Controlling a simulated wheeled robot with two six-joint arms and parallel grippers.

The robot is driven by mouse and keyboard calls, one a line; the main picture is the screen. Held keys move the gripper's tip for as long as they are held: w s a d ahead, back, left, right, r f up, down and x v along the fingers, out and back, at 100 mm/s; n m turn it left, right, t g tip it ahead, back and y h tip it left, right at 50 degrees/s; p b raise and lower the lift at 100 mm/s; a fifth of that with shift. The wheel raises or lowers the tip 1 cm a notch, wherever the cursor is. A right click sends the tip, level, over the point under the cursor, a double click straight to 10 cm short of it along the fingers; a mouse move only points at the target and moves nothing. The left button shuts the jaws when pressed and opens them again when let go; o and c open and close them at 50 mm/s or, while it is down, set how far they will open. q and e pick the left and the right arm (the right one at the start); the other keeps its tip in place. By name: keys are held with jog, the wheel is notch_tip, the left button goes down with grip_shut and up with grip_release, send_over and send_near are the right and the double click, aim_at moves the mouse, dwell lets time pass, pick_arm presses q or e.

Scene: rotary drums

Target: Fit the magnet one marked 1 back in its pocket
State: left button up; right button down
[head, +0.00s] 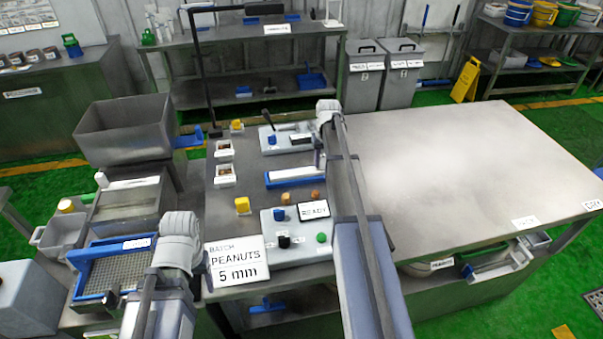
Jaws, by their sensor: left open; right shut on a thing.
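My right gripper (318,158) is over the middle of the grey bench, beside the right end of a blue tray with a pale bar in it (291,176). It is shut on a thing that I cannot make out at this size. My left gripper (112,297) is open, low at the left, near the front edge of a blue-framed sieve (84,283). I cannot read a mark 1 anywhere, so I cannot tell the magnet or its pocket for sure.
A control box with a READY display (313,210) and a PEANUTS 5 mm sign (237,262) stand at the bench front. A grey hopper (125,128) stands at the left. A black post (199,75) rises behind. The right tabletop (470,160) is clear.

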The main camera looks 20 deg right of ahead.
pick_arm(q)
jog(key=shift+r, duration=0.1)
dwell(0.6)
pick_arm(e)
notch_tip(320, 180, up, 10)
jog(key=p, duration=1)
notch_tip(320, 180, down, 3)
jog(key=b, duration=0.3)
jog(key=shift+f, duration=0.2)
pick_arm(q)
notch_tip(320, 180, up, 7)
pick_arm(e)
jog(key=shift+r, duration=0.15)
jog(key=shift+r, duration=0.1)
